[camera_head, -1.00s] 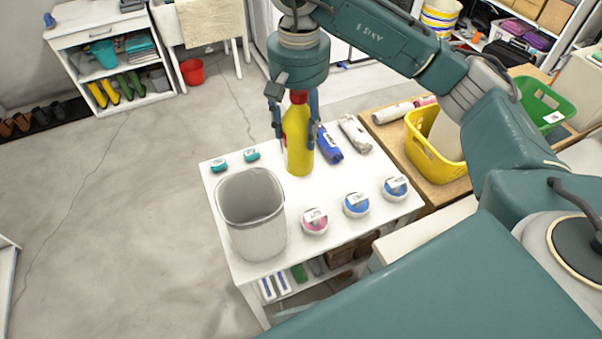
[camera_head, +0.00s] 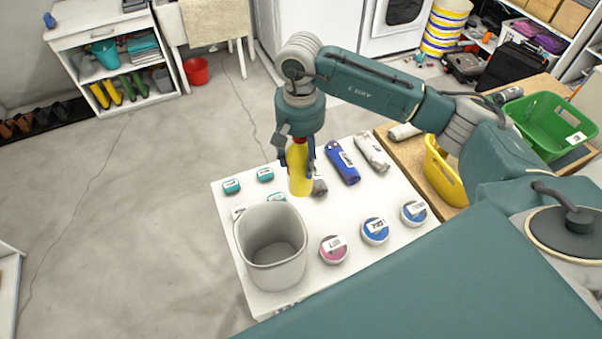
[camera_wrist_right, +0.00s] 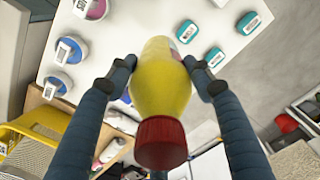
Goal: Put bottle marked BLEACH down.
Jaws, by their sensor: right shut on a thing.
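My right gripper (camera_head: 297,158) is shut on a yellow bottle (camera_head: 300,180) with a red cap. The bottle hangs between the fingers, over the white table (camera_head: 330,205), near its back edge. In the right wrist view the bottle (camera_wrist_right: 160,85) is gripped on both sides, with its cap toward the camera. Its base is hidden in that view. I cannot tell whether the base touches the table, and I cannot read its label. My left gripper is not in view.
A grey bin (camera_head: 270,245) stands in front of the bottle. Teal tins (camera_head: 232,186) lie left, a blue bottle (camera_head: 342,162) and a white bottle (camera_head: 372,152) right. Round tins (camera_head: 375,231) line the front.

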